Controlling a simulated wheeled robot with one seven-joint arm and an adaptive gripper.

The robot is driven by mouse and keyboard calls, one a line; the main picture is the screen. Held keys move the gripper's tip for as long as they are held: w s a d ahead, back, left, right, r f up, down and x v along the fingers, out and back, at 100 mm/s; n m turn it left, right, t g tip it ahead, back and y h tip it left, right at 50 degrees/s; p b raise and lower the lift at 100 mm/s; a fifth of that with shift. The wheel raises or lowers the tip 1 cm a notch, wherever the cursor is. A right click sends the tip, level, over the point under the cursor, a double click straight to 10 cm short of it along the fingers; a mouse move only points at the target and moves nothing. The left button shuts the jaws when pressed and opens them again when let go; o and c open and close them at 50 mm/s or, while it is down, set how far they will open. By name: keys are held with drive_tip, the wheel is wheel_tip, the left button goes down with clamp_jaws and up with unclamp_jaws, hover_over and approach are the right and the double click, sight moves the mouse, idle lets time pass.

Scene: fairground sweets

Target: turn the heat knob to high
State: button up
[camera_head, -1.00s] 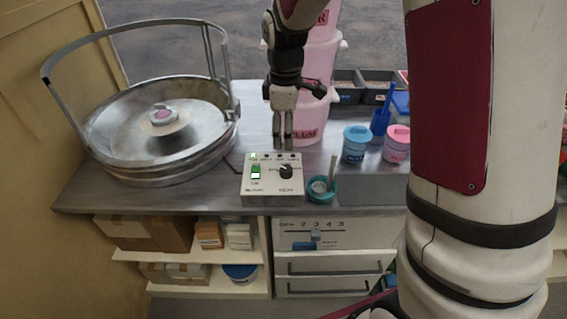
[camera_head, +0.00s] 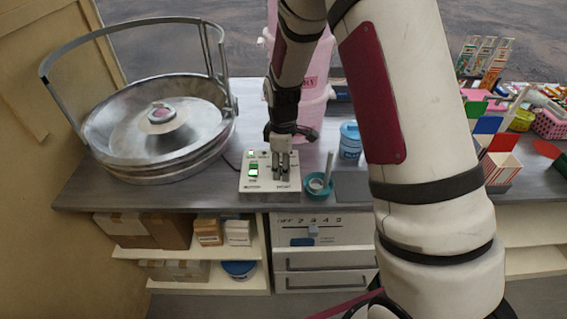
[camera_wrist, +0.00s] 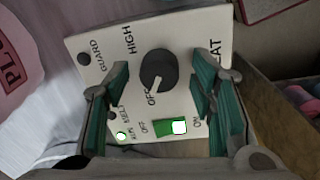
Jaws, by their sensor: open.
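The control box (camera_head: 256,181) is a pale panel on the counter, also filling the middle of the wrist view (camera_wrist: 190,60). Its black heat knob (camera_wrist: 158,70) has a pale pointer line aimed down toward the "OFF" label; "HIGH" is printed to its upper left. A green rocker switch (camera_wrist: 172,127) and a green lamp (camera_wrist: 121,136) are lit. My gripper (camera_head: 282,178) points down over the box's right part, where it hides the knob in the head view. In the wrist view my gripper (camera_wrist: 160,88) is open, its fingers either side of the knob with gaps.
A large metal pan (camera_head: 120,141) with a hoop stands to the left of the box. A small teal cup (camera_head: 319,185) is close to the box's right. Pink buckets (camera_head: 318,90) stand behind my gripper, with a blue-lidded tub (camera_head: 350,141) to their right.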

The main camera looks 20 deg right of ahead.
drive_tip(key=c, duration=1.2)
